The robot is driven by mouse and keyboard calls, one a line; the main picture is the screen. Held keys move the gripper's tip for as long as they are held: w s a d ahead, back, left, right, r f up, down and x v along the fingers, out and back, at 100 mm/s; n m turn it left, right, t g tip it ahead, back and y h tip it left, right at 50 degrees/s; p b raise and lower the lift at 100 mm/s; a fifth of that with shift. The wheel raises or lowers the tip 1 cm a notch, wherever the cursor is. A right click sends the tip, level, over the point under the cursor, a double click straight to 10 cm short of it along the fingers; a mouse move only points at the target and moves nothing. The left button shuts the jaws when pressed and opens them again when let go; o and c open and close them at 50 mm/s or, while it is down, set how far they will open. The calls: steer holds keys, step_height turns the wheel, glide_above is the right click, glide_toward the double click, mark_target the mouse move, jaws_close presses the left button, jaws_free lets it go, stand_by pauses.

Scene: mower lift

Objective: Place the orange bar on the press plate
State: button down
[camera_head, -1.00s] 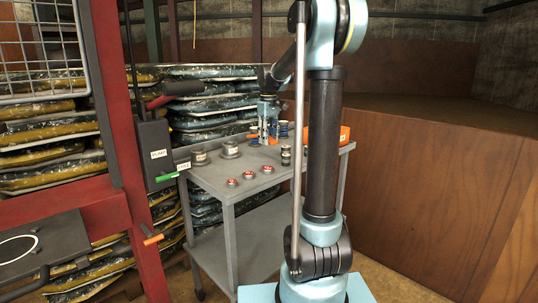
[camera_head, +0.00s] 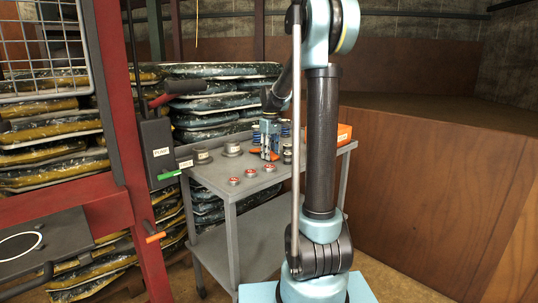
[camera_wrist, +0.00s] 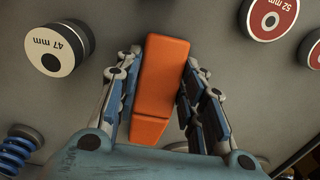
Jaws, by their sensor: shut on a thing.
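The orange bar (camera_wrist: 162,85) is a wedge-ended block. In the wrist view it lies lengthwise between the two fingers of my gripper (camera_wrist: 160,90), which are shut on it. In the head view my gripper (camera_head: 266,152) points down over the grey cart, and only small bits of the orange bar (camera_head: 256,156) show around the fingers. I cannot tell whether the bar clears the cart top. A dark flat plate with a white ring (camera_head: 62,238) sits in the red frame at the lower left; it appears to be the press plate, and it is empty.
The grey cart (camera_head: 215,183) holds red-topped discs (camera_head: 250,173), grey cylinders (camera_head: 232,148) and an orange box (camera_head: 344,133). In the wrist view a 47 mm cylinder (camera_wrist: 60,48) and a blue spring (camera_wrist: 16,150) lie nearby. A red post (camera_head: 122,110) stands between cart and plate.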

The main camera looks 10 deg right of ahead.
steer(key=c, duration=1.1)
jaws_free()
steer(key=shift+f, duration=0.1)
steer(key=shift+o, duration=0.2)
step_height(320, 180, up, 12)
